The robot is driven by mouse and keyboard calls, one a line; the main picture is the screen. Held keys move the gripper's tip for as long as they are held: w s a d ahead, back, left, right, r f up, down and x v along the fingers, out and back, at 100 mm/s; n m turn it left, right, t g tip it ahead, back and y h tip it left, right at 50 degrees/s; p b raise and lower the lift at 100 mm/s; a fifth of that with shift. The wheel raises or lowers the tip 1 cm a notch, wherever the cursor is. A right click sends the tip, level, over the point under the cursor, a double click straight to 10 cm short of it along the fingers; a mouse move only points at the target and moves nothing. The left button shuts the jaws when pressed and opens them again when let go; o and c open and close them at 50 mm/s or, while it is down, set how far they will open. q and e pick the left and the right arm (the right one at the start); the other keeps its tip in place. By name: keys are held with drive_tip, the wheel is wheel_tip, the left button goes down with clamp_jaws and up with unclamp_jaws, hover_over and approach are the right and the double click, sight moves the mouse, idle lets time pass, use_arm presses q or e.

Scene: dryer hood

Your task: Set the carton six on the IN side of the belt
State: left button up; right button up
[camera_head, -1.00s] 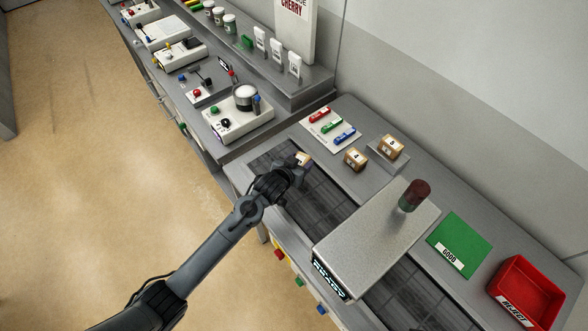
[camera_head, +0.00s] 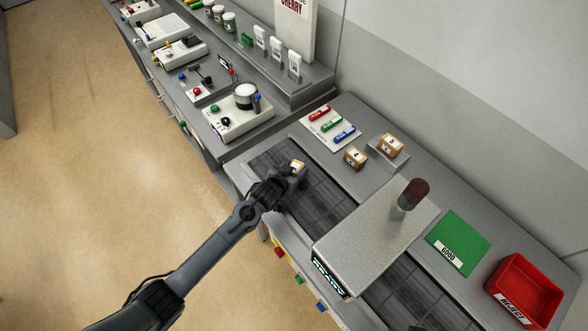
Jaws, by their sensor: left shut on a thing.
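A small brown carton with a pale label (camera_head: 299,165) is in the jaws of my left gripper (camera_head: 295,172). Its number cannot be read at this size. The gripper is shut on it, over the upper-left stretch of the dark belt (camera_head: 320,206), on the near side of the dryer hood (camera_head: 378,240). I cannot tell whether the carton touches the belt. Two other cartons stand behind the belt: one marked 4 (camera_head: 355,157), and one (camera_head: 390,146) on a grey raised pad. My right gripper is not in view.
A panel with red, green and blue pieces (camera_head: 332,126) lies behind the belt. A green GOOD mat (camera_head: 459,244) and a red REJECT bin (camera_head: 523,288) are at the right. A red-topped beacon (camera_head: 413,194) stands on the hood.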

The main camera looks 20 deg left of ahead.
use_arm(q)
drive_tip(key=o, duration=1.1)
drive_tip(key=shift+f, duration=0.1)
drive_tip(key=shift+r, duration=0.2)
drive_tip(key=s+a+r+g, duration=0.1)
drive_tip(key=s+r+g, duration=0.1)
drive_tip(key=s, duration=1)
drive_tip(key=s+a+r+g+y, duration=0.1)
drive_tip(key=s+r+g, duration=0.1)
drive_tip(key=s, duration=1.1)
drive_tip(key=s+a+r+g, duration=0.1)
drive_tip(key=s+r+g, duration=0.2)
drive_tip(key=s, duration=0.9)
drive_tip(key=shift+s+g+p, duration=0.25)
drive_tip(key=shift+g+p, duration=0.1)
drive_tip(key=shift+g, duration=0.35)
drive_tip(key=shift+r, duration=0.1)
